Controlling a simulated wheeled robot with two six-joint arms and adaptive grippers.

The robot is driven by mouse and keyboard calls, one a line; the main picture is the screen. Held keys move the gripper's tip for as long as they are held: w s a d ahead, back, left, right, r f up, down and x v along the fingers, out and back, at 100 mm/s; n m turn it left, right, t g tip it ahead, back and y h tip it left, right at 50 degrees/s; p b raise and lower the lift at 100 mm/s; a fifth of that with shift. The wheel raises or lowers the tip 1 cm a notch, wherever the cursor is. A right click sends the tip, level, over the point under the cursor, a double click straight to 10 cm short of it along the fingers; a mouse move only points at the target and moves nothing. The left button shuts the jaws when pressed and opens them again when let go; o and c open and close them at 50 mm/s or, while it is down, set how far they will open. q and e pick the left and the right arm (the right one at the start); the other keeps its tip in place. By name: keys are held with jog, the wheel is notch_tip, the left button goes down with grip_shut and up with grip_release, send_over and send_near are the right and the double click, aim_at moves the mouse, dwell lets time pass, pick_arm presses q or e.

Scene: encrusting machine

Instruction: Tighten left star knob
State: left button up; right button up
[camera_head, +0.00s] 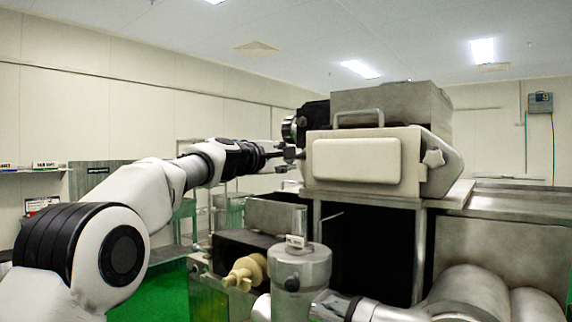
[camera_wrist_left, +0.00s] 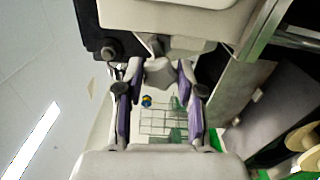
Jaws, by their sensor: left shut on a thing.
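The left star knob (camera_wrist_left: 159,75) is a pale grey lobed knob on the side of the machine's housing. In the left wrist view it sits between the fingertips of my left gripper (camera_wrist_left: 160,80), which is shut on it. In the head view my left gripper (camera_head: 285,155) reaches in from the left to the housing's left side. There the fingers largely hide the knob. The encrusting machine's beige housing (camera_head: 357,160) has a handle on top (camera_head: 358,113). A matching right star knob (camera_head: 433,159) is on its other side. My right gripper is not in view.
Below the housing stand a grey metal cylinder (camera_head: 299,267) and a cream-coloured knobbed part (camera_head: 245,272). Large metal rollers (camera_head: 470,292) lie at the lower right. A wire rack (camera_wrist_left: 160,121) stands beyond my fingers.

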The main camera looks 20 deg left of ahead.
pick_arm(q)
jog(key=m, duration=0.1)
jog(key=m+b, duration=0.1)
jog(key=m, duration=0.1)
jog(key=shift+a+r, duration=0.1)
jog(key=shift+r, duration=0.2)
jog(key=shift+m, duration=0.4)
jog(key=o, duration=1.2)
jog(key=shift+c, duration=0.2)
jog(key=shift+w+f, duration=0.15)
jog(key=shift+f, duration=0.05)
jog(key=v, duration=1.2)
